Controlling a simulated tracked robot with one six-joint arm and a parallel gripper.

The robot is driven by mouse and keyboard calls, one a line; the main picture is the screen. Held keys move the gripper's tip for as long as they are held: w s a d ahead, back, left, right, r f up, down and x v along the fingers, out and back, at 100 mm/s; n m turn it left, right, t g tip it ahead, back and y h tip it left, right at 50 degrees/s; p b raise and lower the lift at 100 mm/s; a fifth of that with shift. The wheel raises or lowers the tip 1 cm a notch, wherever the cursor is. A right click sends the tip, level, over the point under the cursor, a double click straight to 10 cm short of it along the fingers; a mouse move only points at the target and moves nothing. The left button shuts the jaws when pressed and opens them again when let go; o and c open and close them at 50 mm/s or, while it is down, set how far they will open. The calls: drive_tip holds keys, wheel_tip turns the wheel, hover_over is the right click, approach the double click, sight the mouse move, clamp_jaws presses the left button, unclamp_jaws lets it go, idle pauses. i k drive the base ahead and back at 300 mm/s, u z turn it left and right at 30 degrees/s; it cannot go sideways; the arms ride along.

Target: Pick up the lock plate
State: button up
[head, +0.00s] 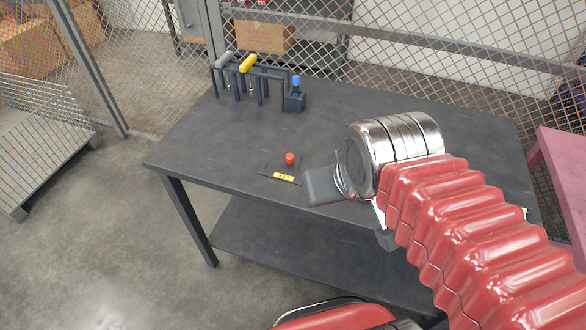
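A small dark flat plate with a yellow label, which looks like the lock plate (273,171), lies on the dark grey table (240,142) near its front edge. A red knob (290,158) stands at its back right side; I cannot tell whether it is fixed to the plate. My gripper (323,186) is just right of the plate, with a grey finger pointing left toward it. The finger and plate show a small gap between them in the picture. My silver wrist hides the rest of the gripper, so its opening cannot be seen.
A dark tool rack (250,82) with a grey-handled and a yellow-handled tool stands at the back left of the table. A dark block with a blue-topped item (295,95) is beside it. A mesh fence (400,40) runs behind. The table between rack and plate is clear.

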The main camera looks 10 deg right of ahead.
sight(287, 170)
drive_tip(key=k, duration=1.15)
drive_tip(key=u, duration=0.7)
drive_tip(key=i, duration=1.4)
drive_tip(key=z, duration=0.05)
